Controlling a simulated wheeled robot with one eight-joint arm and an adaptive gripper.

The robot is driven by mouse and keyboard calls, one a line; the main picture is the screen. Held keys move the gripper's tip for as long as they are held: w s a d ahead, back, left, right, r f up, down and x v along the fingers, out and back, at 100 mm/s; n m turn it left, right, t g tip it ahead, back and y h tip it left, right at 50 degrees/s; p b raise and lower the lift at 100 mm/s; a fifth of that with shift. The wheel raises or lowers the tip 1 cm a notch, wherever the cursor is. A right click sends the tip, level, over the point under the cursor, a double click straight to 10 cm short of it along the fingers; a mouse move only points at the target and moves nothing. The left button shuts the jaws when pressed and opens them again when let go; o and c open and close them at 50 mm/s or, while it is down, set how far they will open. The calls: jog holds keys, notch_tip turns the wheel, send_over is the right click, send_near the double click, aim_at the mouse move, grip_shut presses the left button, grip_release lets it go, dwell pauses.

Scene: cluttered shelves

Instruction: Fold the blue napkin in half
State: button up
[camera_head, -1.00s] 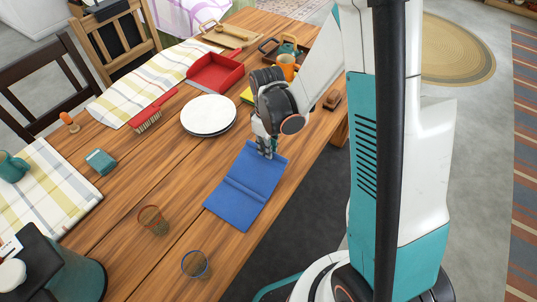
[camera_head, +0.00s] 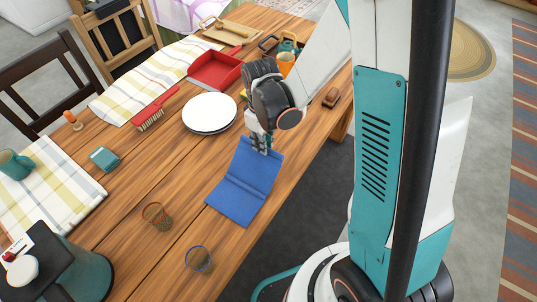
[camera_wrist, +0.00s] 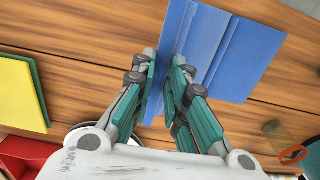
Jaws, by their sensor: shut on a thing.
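The blue napkin (camera_head: 242,190) lies on the wooden table near its right edge. A crease runs across its middle, and most of it looks flat. My gripper (camera_head: 262,148) is at the napkin's far edge, pointing down. In the wrist view my gripper (camera_wrist: 160,85) has its two fingers close together on either side of the edge of the napkin (camera_wrist: 222,50). It is shut on that edge. The exact pinch is partly hidden by the fingers.
White plates (camera_head: 209,113) stand left of my gripper. A red dustpan (camera_head: 215,70) and an orange mug (camera_head: 285,64) are farther back. Two glasses (camera_head: 156,215) (camera_head: 199,260) stand at the near left. A yellow-green item (camera_wrist: 20,92) lies at left in the wrist view.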

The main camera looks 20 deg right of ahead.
jog(key=s+a+r+p, duration=0.2)
jog(key=a+r, duration=0.1)
jog(key=shift+s+a+r, duration=0.1)
jog(key=shift+s+a, duration=0.15)
jog(key=shift+s, duration=0.1)
jog(key=s+a, duration=0.1)
jog(key=a, duration=0.1)
jog(key=s+a+r, duration=0.1)
jog(key=s+a, duration=0.1)
jog(key=shift+r, duration=0.1)
dwell(0.3)
jog(key=shift+a, duration=0.1)
jog(key=s+a, duration=0.1)
jog(key=a, duration=0.1)
jog(key=s+a, duration=0.2)
jog(key=shift+s+f+b, duration=0.1)
jog(key=shift+f+b, duration=0.2)
jog(key=shift+f, duration=0.1)
